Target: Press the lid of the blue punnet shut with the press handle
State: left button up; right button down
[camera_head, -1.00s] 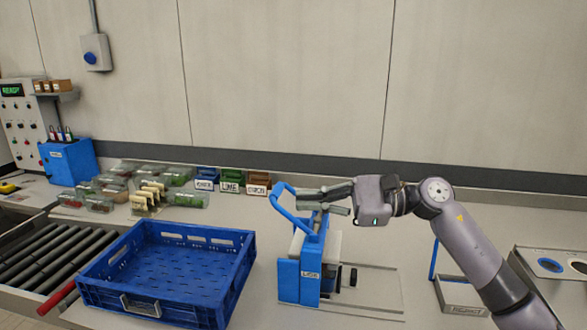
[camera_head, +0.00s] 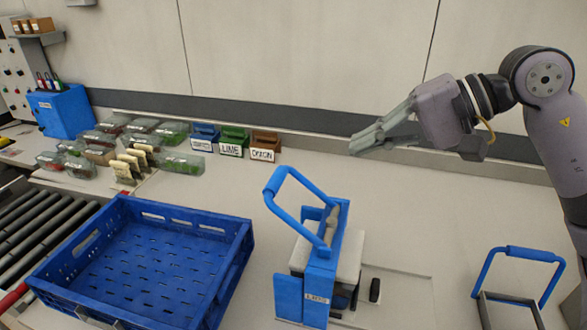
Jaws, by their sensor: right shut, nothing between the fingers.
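The press is a blue and white machine (camera_head: 321,270) at the lower middle of the bench. Its blue press handle (camera_head: 300,205) is a loop that stands raised and leans to the left. My right gripper (camera_head: 368,143) is shut and empty, above and to the right of the handle, apart from it, with its fingers pointing left. I cannot make out a blue punnet in the press; the press body hides what is inside. My left gripper is not in view.
A blue crate (camera_head: 232,262) stands empty left of the press, beside the roller conveyor (camera_head: 50,235). Clear punnets (camera_head: 172,130) and labelled boxes (camera_head: 232,142) stand at the back left. A tray with a blue handle (camera_head: 530,254) is at the lower right. The back right bench is clear.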

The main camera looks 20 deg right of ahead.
aim_at(280, 178)
jog(key=p+x, duration=0.5)
jog(key=x, duration=0.8)
jog(key=shift+w+r, duration=0.15)
jog(key=shift+w+a+f+p, duration=0.25)
jog(key=shift+a+f+p, duration=0.05)
jog(key=shift+f+p, duration=0.1)
